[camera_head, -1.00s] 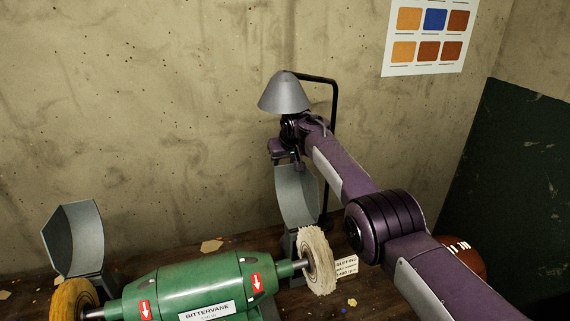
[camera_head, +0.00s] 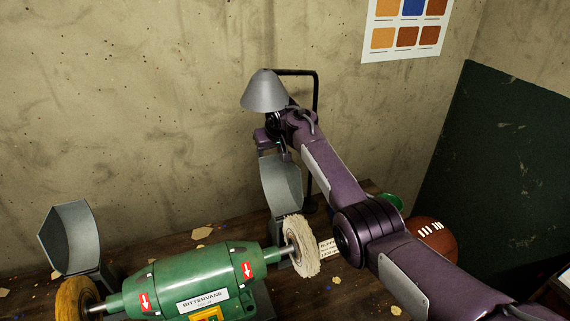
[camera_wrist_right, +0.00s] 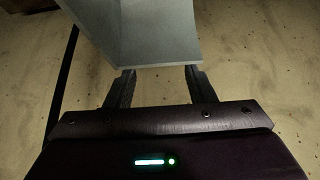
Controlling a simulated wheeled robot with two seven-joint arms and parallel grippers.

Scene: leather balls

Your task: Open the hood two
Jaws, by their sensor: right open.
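A green double-ended buffing machine (camera_head: 190,282) stands on the bench. A grey hood (camera_head: 283,185) rises behind its white buffing wheel (camera_head: 301,247) on the right. A second grey hood (camera_head: 70,235) stands behind the yellow wheel (camera_head: 75,299) on the left. Which one is hood two is not marked. My right gripper (camera_head: 282,150) is at the top edge of the right hood, partly hidden by its own arm. In the right wrist view the fingers (camera_wrist_right: 158,80) are open and apart, with the hood's edge (camera_wrist_right: 150,62) at the gap between their tips; contact is unclear. My left gripper is out of view.
A grey lamp shade (camera_head: 263,92) on a black bent post (camera_head: 316,95) is close behind and above my right wrist. A brown leather ball (camera_head: 432,238) and a green object (camera_head: 391,203) lie right of my arm. A concrete wall backs the bench.

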